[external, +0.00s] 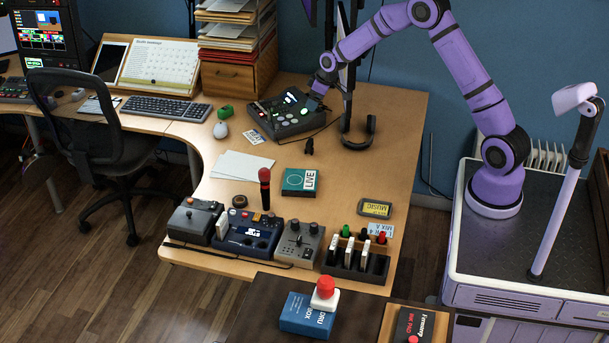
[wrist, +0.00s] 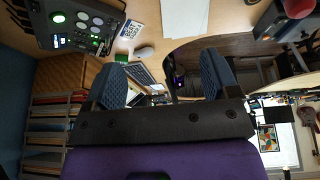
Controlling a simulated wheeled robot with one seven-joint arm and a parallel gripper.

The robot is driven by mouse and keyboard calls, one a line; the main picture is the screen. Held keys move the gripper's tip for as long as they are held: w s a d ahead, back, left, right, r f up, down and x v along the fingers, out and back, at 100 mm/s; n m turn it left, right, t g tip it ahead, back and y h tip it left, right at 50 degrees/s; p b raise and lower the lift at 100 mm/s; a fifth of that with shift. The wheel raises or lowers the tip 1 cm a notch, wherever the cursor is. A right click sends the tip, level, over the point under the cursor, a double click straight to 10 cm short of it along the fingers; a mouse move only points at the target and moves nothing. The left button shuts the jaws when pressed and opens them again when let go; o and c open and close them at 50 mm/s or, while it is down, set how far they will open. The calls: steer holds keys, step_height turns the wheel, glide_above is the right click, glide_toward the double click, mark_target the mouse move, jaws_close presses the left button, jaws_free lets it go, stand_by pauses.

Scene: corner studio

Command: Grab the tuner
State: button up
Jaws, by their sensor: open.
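A small dark device with a yellow face marked MUSIC (external: 375,208), possibly the tuner, lies flat on the right side of the wooden desk (external: 400,120). I cannot make it out in the wrist view. My gripper (external: 313,101) is at the back of the desk, by the grey pad-and-screen console (external: 291,117), well away from that device. In the wrist view my gripper (wrist: 164,78) has its two blue pads wide apart, with nothing held between them.
A headphone stand (external: 357,132) stands near my gripper. A green LIVE box (external: 299,182) lies mid-desk. A rack of small bottles (external: 355,257), a grey pedal (external: 298,243) and a microphone (external: 265,187) crowd the front.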

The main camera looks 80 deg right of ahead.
glide_toward(310, 140)
steer(key=a+f, duration=0.1)
steer(key=shift+m, duration=0.4)
steer(key=x, duration=0.6)
steer(key=shift+w+r, duration=0.2)
steer(key=shift+w, duration=0.15)
steer(key=shift+d+x, duration=0.15)
steer(key=shift+x, duration=1.15)
steer(key=shift+d+x, duration=0.2)
steer(key=shift+x, duration=1.15)
steer(key=shift+s, duration=0.2)
steer(key=shift+c, duration=0.5)
steer(key=c, duration=0.9)
